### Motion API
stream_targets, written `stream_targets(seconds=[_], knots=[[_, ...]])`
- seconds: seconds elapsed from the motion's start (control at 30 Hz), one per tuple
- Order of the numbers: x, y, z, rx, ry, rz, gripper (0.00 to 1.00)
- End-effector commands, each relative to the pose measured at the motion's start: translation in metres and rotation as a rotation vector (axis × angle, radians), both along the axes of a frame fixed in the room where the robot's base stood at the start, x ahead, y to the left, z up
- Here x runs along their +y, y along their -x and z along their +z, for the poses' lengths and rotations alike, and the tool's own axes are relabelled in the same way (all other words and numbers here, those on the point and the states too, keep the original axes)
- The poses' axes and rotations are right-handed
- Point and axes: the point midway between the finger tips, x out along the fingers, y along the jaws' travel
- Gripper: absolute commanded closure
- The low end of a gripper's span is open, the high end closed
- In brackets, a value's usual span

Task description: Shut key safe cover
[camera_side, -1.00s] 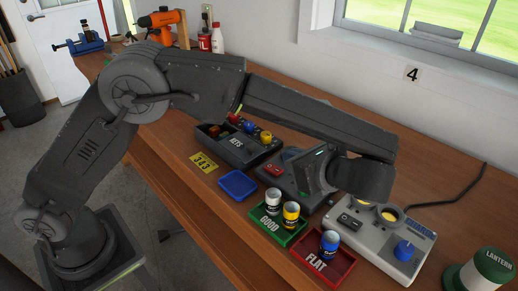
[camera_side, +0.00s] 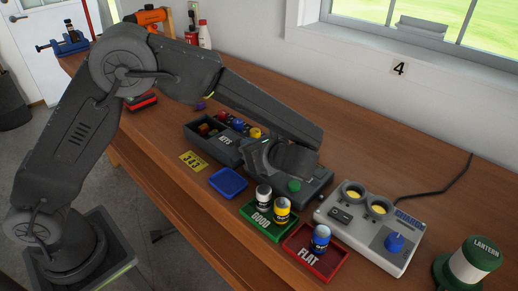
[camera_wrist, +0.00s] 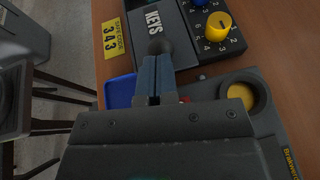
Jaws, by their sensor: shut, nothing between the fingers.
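The key safe (camera_side: 196,140) is a dark grey box on the bench in the side view, with red, blue and yellow dials along its far side. Its cover, lettered KEYS (camera_side: 224,140), lies over the near right part; the left part is uncovered and shows brownish contents. In the wrist view the cover (camera_wrist: 178,22) has a dark round knob (camera_wrist: 160,46) at its lower edge. My gripper (camera_wrist: 154,62) is shut and empty, its fingertips right by the knob; I cannot tell whether they touch. In the side view my wrist hides most of the fingers.
A yellow tag 343 (camera_side: 193,161) and a blue tray (camera_side: 228,184) lie in front. A dark device with a green button (camera_side: 294,186) sits under my wrist. Green GOOD (camera_side: 262,222) and red FLAT (camera_side: 309,262) trays hold batteries; a grey tester (camera_side: 355,232) stands right.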

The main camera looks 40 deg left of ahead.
Motion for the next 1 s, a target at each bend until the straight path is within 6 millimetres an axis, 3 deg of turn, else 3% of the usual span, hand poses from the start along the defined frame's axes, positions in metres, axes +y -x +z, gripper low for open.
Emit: stream_targets(seconds=[0.47,0.57,0.83,1.0], knots=[[0.007,-0.001,-0.002,0.0,0.0,0.0,1.0],[0.021,-0.001,-0.002,0.0,-0.001,0.003,1.0],[0.091,-0.001,-0.002,0.001,0.0,0.004,1.0],[0.114,-0.001,-0.002,0.001,0.0,0.002,1.0]])
